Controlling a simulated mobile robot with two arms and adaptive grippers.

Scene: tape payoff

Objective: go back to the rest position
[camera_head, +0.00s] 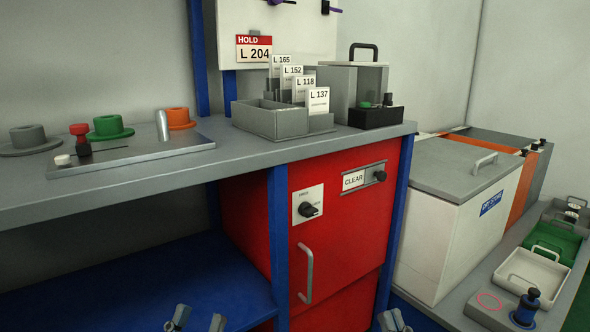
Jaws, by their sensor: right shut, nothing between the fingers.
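My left gripper (197,320) shows at the bottom edge of the head view, in front of the blue lower shelf. Its two fingertips stand apart with nothing seen between them, so it is open. My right gripper (392,320) shows at the bottom edge, right of the red cabinet (341,224). Its fingertips are close together and it is shut and empty. Only the tips of both grippers show; the rest of them is below the picture.
A grey bench (120,182) carries coloured spools, a metal plate and a card box (268,120). Below is a blue shelf (140,285). At right stand a white bin (440,230) and a side counter with trays (533,270). The blue shelf looks bare.

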